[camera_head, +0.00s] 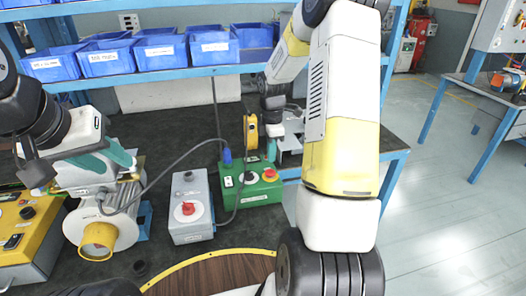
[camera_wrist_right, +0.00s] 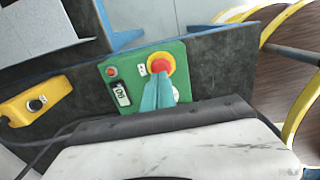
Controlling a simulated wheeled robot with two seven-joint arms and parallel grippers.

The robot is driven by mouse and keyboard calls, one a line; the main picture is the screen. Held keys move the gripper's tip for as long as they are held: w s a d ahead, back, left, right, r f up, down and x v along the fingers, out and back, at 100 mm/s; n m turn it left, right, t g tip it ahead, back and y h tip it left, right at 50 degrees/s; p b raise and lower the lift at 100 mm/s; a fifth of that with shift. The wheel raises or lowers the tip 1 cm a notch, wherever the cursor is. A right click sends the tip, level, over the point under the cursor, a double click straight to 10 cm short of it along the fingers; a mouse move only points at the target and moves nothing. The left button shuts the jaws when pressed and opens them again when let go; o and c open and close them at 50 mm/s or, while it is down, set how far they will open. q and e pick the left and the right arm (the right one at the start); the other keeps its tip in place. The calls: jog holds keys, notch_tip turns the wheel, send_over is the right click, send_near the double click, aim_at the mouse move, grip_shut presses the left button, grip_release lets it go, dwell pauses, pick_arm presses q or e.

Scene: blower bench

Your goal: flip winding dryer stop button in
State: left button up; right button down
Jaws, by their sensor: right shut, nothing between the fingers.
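The green box (camera_head: 252,186) stands on the bench in the head view. It also shows in the right wrist view (camera_wrist_right: 126,71). Its stop button is a red mushroom button on a yellow ring (camera_wrist_right: 159,62); its red top also shows in the head view (camera_head: 269,174). My right gripper (camera_wrist_right: 159,78) is shut and empty, its teal fingertips overlapping the button's lower edge; I cannot tell whether they touch it. In the head view my right gripper (camera_head: 271,150) is just above the box, partly hidden. My left gripper (camera_head: 122,165) has its teal fingers apart above the grey blower.
The grey blower (camera_head: 115,225) with a yellow outlet stands at left. A grey box (camera_head: 187,228) with a red knob stands between it and the green box. A yellow control box (camera_head: 25,240) is at far left. Blue bins (camera_head: 110,60) line the shelf. A cable crosses the bench.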

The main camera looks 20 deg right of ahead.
aim_at(270, 171)
notch_tip(270, 171, up, 9)
dwell(0.3)
jog(key=shift+a+r, duration=0.15)
jog(key=s+a+r+m+t, duration=0.2)
jog(key=s+a+r+m, duration=0.1)
jog(key=s, duration=0.5)
jog(key=s+a+r+m+t+y, duration=0.1)
jog(key=s+a+r+m+t, duration=0.1)
jog(key=s+r+m, duration=0.4)
jog(key=s+a+r+m+t+y, duration=0.1)
jog(key=s+a+r+m+t, duration=0.1)
jog(key=s+a+r+m, duration=0.2)
jog(key=s+a+m, duration=0.1)
jog(key=s+m, duration=0.2)
jog(key=s, duration=0.2)
jog(key=shift+s+r+m, duration=0.25)
jog(key=shift+s+m, duration=0.1)
jog(key=shift+m, duration=0.05)
